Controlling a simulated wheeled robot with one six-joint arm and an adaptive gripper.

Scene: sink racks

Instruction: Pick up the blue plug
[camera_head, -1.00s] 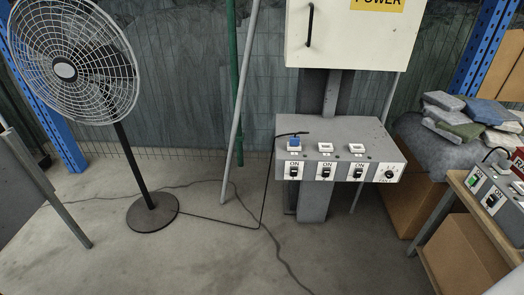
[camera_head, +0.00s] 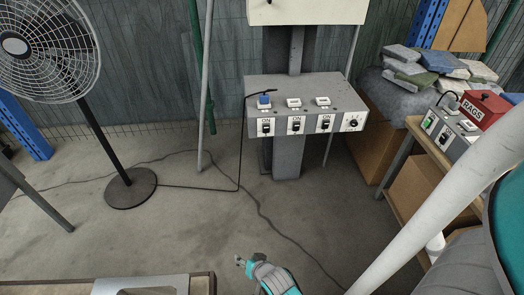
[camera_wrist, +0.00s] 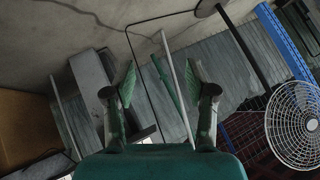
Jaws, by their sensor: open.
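The blue plug (camera_head: 264,100) sits in the leftmost socket on top of the grey switch box (camera_head: 350,104) in the head view. A black cord runs from it down to the floor towards the fan. My gripper (camera_head: 241,262) is low in the head view, in front of and well below the box, apart from the plug. In the wrist view its two fingers (camera_wrist: 161,80) are spread with nothing between them. I cannot make out the plug in the wrist view.
Two white sockets (camera_head: 293,103) sit right of the plug. A standing fan (camera_head: 130,189) is at left. A slanted grey pole (camera_head: 206,85) stands left of the box. A bench with a red rags box (camera_head: 487,108) is at right. The floor between is clear except for cords.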

